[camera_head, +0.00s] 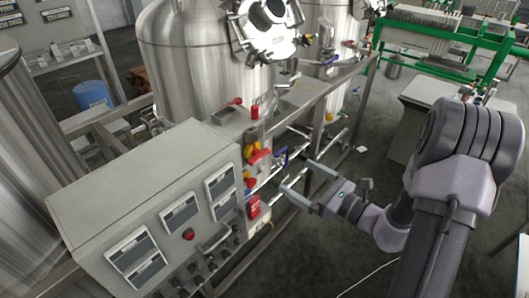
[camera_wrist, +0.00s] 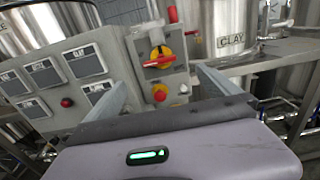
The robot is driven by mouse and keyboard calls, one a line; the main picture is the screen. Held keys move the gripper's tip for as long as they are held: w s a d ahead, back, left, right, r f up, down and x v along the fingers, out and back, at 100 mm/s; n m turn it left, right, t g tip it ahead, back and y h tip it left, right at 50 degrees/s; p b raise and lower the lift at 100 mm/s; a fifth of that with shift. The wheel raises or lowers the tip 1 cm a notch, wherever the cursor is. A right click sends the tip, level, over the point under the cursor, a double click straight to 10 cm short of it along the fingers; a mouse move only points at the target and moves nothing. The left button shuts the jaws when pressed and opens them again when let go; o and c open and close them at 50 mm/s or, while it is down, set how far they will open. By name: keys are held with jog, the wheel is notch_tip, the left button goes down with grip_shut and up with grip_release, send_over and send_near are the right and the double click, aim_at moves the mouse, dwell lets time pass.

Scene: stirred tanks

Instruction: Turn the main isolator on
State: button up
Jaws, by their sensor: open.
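The main isolator, a yellow rotary switch with a red handle, is on a small grey box beside the control cabinet. It shows in the head view (camera_head: 258,156) and near the top middle of the wrist view (camera_wrist: 159,57). Its red handle lies nearly level in the wrist view, with a slight tilt. My gripper (camera_head: 300,179) is open and empty, to the right of the switch in the head view and apart from it. In the wrist view, the fingers of my gripper (camera_wrist: 160,88) spread left and right below the switch, pointing towards the box.
The grey control cabinet (camera_head: 140,180) with displays and buttons stands left of the switch. A red button on yellow (camera_wrist: 159,92) sits below the handle. A steel tank (camera_head: 190,50) and frame rails (camera_head: 325,85) stand behind. Open floor lies right of the frame.

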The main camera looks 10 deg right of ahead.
aim_at(262, 156)
jog(key=x, duration=1.3)
jog(key=shift+a, duration=0.2)
jog(key=c, duration=1.4)
